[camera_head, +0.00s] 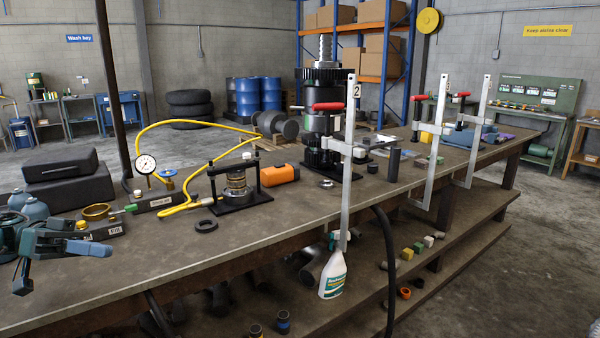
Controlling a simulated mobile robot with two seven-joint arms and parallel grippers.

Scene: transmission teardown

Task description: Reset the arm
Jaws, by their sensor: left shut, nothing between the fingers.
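My left gripper (90,247) is at the far left, over the near-left part of the workbench (250,258). Its fingers are shut with nothing between them, and it touches no object that I can make out. My left arm (14,236) comes in from the left edge, mostly out of frame. My right gripper is not in view.
Close by are a small brass ring (97,211), dark cases (68,178) and a pressure gauge (146,164) with a yellow hose. A black press frame (238,203), a tall gear stack (326,90) and upright clamps (347,165) stand farther right. The front-left bench top is clear.

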